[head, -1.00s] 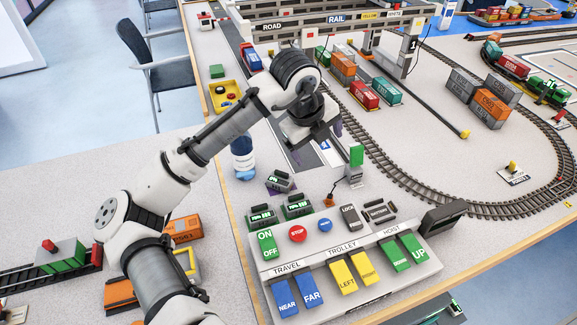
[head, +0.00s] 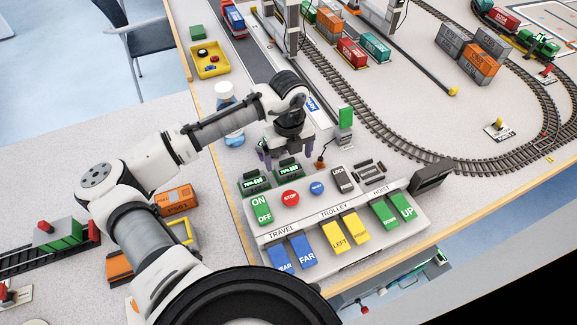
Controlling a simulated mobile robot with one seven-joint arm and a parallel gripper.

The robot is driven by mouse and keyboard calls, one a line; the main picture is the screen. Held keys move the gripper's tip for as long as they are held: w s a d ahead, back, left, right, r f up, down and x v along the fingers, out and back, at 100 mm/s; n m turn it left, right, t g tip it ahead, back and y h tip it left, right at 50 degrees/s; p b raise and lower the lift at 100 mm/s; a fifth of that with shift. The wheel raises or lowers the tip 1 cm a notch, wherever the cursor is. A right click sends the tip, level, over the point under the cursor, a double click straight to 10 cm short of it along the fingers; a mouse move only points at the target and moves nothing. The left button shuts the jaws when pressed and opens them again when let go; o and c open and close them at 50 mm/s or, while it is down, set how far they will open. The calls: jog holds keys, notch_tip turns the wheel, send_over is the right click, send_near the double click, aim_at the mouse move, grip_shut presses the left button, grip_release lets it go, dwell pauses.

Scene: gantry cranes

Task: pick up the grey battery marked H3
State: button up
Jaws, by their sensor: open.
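My gripper (head: 287,155) is open and points down just behind the control console (head: 360,235). Its purple fingertips stand apart, close to the table. In the earlier frame a grey battery lay on a dark pad behind the console; my gripper now covers that place, so this battery is hidden. Two dark units with green displays sit at the console's back left, a left one (head: 254,181) and a right one (head: 289,168), just in front of my fingers. I cannot read an H3 mark on any of them.
A blue-and-white bottle (head: 231,118) stands left of my gripper. A green block on a post (head: 346,118) and a small lever (head: 320,162) stand to its right. Curved train track (head: 420,145) runs behind the console. A yellow tray (head: 210,62) lies at the back left.

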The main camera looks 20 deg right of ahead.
aim_at(288, 166)
jog(key=shift+f+p, duration=0.35)
jog(key=shift+f, duration=1.45)
jog(key=shift+w, duration=0.1)
jog(key=c, duration=1.2)
